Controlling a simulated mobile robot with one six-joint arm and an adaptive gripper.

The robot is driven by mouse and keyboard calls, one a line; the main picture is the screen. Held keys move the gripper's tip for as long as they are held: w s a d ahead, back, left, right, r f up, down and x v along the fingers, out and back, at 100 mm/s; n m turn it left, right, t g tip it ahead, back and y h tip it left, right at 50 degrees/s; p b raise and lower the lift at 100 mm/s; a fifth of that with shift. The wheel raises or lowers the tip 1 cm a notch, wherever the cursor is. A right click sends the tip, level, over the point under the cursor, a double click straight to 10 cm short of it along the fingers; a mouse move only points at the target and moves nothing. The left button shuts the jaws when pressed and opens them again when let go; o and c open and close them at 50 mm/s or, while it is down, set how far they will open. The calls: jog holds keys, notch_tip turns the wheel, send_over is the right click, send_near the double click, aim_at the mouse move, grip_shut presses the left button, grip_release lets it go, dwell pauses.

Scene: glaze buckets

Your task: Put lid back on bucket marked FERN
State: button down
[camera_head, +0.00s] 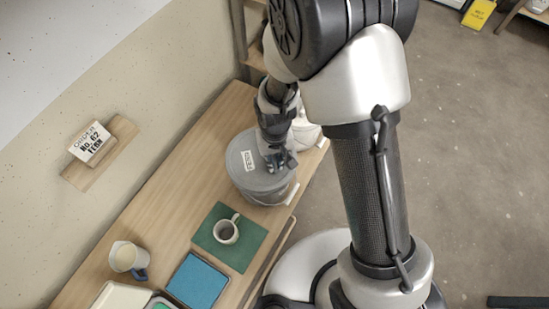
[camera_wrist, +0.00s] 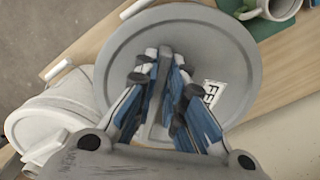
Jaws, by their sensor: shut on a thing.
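A round grey lid (camera_head: 245,152) with a white label is at the top of a grey bucket (camera_head: 262,198) on the bench. In the wrist view the lid (camera_wrist: 125,60) fills the middle, and its label (camera_wrist: 214,92) shows letters like "FER", partly cut off. My gripper (camera_head: 273,160) reaches down onto the lid. In the wrist view my gripper (camera_wrist: 164,100) is shut on the raised grip at the lid's centre. The lid covers the bucket's mouth; I cannot tell whether it is fully seated or slightly above the rim.
A white bucket (camera_head: 306,132) stands close behind, partly hidden by my arm; it also shows in the wrist view (camera_wrist: 60,115). A mug (camera_head: 226,231) stands on a green mat (camera_head: 250,256) in front. A wall card (camera_head: 90,143) reads "FERN".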

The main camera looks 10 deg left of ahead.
jog(key=shift+f, duration=0.1)
dwell(0.3)
jog(key=c, duration=1.6)
grip_release()
jog(key=shift+o, duration=0.6)
jog(key=o, duration=0.4)
jog(key=shift+r+p, duration=2.5)
jog(key=shift+r, duration=1.05)
jog(key=shift+c, duration=0.2)
